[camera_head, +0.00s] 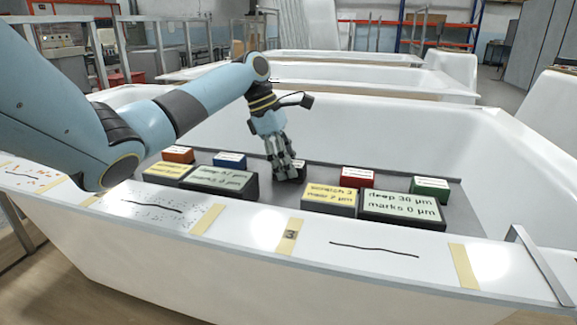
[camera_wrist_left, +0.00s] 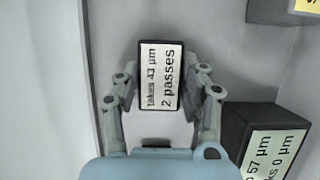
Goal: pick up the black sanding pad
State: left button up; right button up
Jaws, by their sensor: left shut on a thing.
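The black sanding pad (camera_wrist_left: 160,75) is a small dark block with a white label reading "takes 43 µm" and "2 passes". In the wrist view it sits between the two fingers of my left gripper (camera_wrist_left: 160,98), which is shut on it. In the head view my left gripper (camera_head: 287,170) points down into the tub, in the middle of the grey board, and hides most of the pad; part of its pale label (camera_head: 299,163) shows by the fingers. I cannot tell whether the pad touches the board. My right gripper is not in view.
Labelled blocks in orange (camera_head: 178,154), blue (camera_head: 229,161), red (camera_head: 357,177) and green (camera_head: 430,189) stand on the grey board (camera_head: 318,178). Larger dark label blocks stand left (camera_head: 219,181) and right (camera_head: 402,207) of my gripper. The white tub rim (camera_head: 375,258) runs in front.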

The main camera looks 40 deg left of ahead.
aim_at(296, 163)
pick_arm(q)
notch_tip(296, 163, up, 4)
jog(key=shift+r+p, duration=0.2)
jog(key=shift+p, duration=0.75)
jog(key=s+d+r+p, duration=0.2)
jog(key=d+r+p, duration=0.2)
jog(key=d, duration=0.7)
jog(key=shift+d+r, duration=0.25)
jog(key=shift+r, duration=0.9)
jog(key=o, duration=0.5)
jog(key=shift+c, duration=0.2)
jog(key=c, duration=0.3)
jog(key=shift+a, duration=0.1)
